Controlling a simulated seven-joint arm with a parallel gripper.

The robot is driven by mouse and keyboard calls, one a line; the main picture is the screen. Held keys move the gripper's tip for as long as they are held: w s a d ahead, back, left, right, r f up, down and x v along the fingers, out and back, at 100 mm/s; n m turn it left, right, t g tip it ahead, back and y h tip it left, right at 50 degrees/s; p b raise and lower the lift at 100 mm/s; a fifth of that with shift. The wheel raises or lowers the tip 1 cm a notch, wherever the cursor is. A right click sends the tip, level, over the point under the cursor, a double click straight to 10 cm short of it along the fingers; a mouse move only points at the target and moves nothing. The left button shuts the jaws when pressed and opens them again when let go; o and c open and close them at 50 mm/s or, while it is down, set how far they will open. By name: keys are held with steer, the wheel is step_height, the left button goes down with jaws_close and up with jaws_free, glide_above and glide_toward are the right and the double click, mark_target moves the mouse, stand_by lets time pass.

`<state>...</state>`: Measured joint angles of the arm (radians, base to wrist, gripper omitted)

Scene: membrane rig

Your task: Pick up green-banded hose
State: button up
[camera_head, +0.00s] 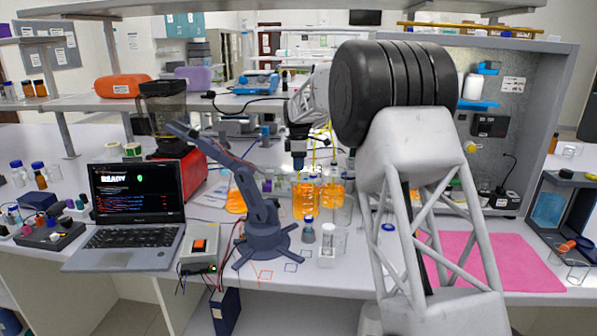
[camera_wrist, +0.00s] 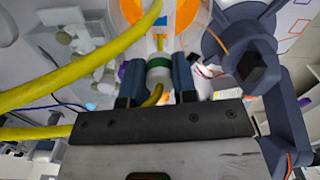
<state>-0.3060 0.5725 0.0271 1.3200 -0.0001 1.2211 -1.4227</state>
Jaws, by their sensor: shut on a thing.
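The green-banded hose is seen in the wrist view as a pale end fitting with a green band (camera_wrist: 158,62), between the two fingers of my gripper (camera_wrist: 157,82). The fingers are shut on it, one on each side. Yellow tubing (camera_wrist: 75,70) curves across the left of the wrist view, and a piece shows below the band. In the head view my gripper (camera_head: 298,160) points down above orange-filled vessels (camera_head: 305,202). Yellow tubing (camera_head: 314,155) hangs beside it there. The green band is too small to make out in the head view.
A small blue-grey desk arm (camera_head: 262,215) stands close left of the vessels. A laptop (camera_head: 135,215) and a switch box (camera_head: 200,250) lie further left. Small bottles (camera_head: 308,230) stand in front. A pink mat (camera_head: 500,262) lies clear at the right.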

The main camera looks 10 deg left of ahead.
step_height(320, 180, up, 14)
steer(key=shift+r, duration=0.15)
stand_by(0.3)
stand_by(0.4)
steer(key=shift+o, duration=0.9)
jaws_close()
steer(key=shift+r, duration=0.3)
step_height(320, 180, up, 15)
steer(key=shift+r, duration=0.15)
stand_by(2.6)
stand_by(0.4)
